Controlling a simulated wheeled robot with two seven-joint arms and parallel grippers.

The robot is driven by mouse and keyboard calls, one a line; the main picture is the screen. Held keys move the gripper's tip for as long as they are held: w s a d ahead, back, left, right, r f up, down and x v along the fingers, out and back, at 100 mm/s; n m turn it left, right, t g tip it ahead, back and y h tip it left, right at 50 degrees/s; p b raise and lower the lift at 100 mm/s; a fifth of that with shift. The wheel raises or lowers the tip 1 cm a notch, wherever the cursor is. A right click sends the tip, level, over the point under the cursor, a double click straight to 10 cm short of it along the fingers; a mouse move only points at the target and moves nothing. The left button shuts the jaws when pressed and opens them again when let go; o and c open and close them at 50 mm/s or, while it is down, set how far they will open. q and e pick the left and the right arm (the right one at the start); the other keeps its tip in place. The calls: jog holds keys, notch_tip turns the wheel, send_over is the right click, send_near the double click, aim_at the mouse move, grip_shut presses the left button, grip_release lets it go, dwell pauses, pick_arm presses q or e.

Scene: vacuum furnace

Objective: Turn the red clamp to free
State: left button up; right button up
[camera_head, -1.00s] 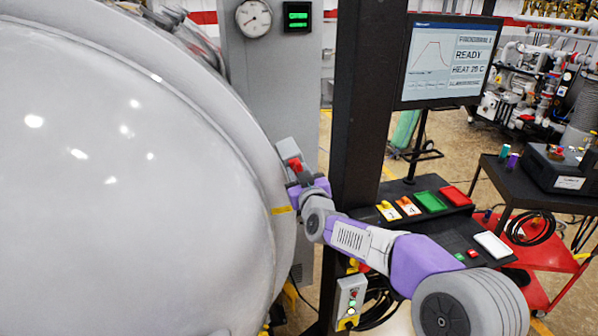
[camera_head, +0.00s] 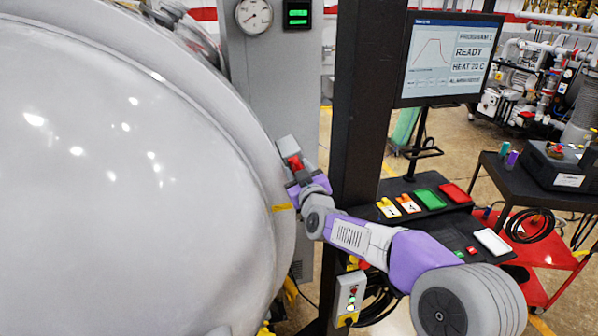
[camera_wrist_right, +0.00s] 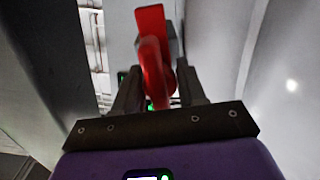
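The red clamp (camera_head: 294,162) sits on a grey block (camera_head: 289,147) at the right rim of the large grey furnace door (camera_head: 120,190). My right gripper (camera_head: 297,174) is right at the clamp, reaching up from below. In the right wrist view the red handle (camera_wrist_right: 153,58) stands upright between the two fingers (camera_wrist_right: 160,90) of my right gripper. The fingers are apart, one on each side of the handle; whether they touch it is hard to see. My left gripper is out of view.
A dark post (camera_head: 362,100) stands right of the clamp, close to my right arm. A monitor (camera_head: 449,60) reads READY. Below it a black console (camera_head: 455,232) holds several coloured trays. A pressure gauge (camera_head: 254,16) is on the grey cabinet behind.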

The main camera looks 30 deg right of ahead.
jog(key=b+v, duration=0.1)
jog(key=v, duration=0.6)
jog(key=shift+s, duration=0.3)
dwell(0.4)
